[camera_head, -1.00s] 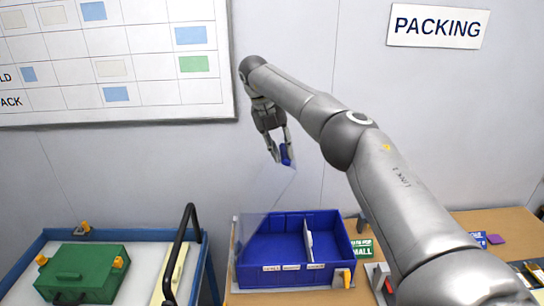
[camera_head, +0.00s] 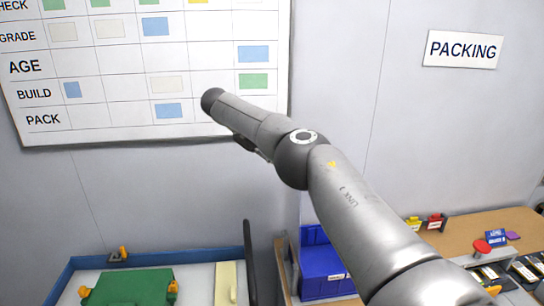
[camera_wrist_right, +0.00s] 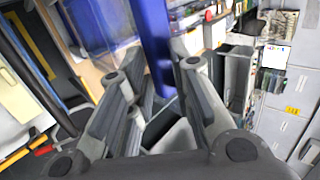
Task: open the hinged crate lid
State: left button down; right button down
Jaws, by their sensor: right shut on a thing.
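The blue crate (camera_head: 322,288) stands on the wooden bench at the lower middle of the head view, partly covered by my right arm and cut by the frame's edge. Its clear lid cannot be made out there. In the right wrist view, my right gripper (camera_wrist_right: 154,72) is shut on the blue lid handle (camera_wrist_right: 152,32), which stands up between the fingers. A hazy, see-through bluish panel, apparently the lid, lies left of the handle. In the head view, the right gripper is mostly hidden behind its arm, high before the wall. My left gripper is not in view.
A green case (camera_head: 128,288) lies on a blue-rimmed cart (camera_head: 195,258) at lower left, beside an upright black handle (camera_head: 250,262). A red button (camera_head: 482,247) and small parts stand on the bench (camera_head: 455,235) at right. A whiteboard (camera_head: 150,70) hangs behind the arm.

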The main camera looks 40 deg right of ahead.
jog(key=shift+s+d+f, duration=0.1)
jog(key=shift+s+f, duration=0.1)
jog(key=shift+f, duration=0.35)
jog(key=shift+s+f, duration=0.2)
jog(key=shift+f, duration=0.35)
jog(key=c, duration=1.6)
grip_release()
jog(key=shift+g, duration=0.3)
jog(key=shift+o, duration=1.1)
jog(key=shift+d+f, duration=0.1)
jog(key=shift+d, duration=0.1)
jog(key=shift+s+d, duration=0.1)
jog(key=shift+a, duration=0.2)
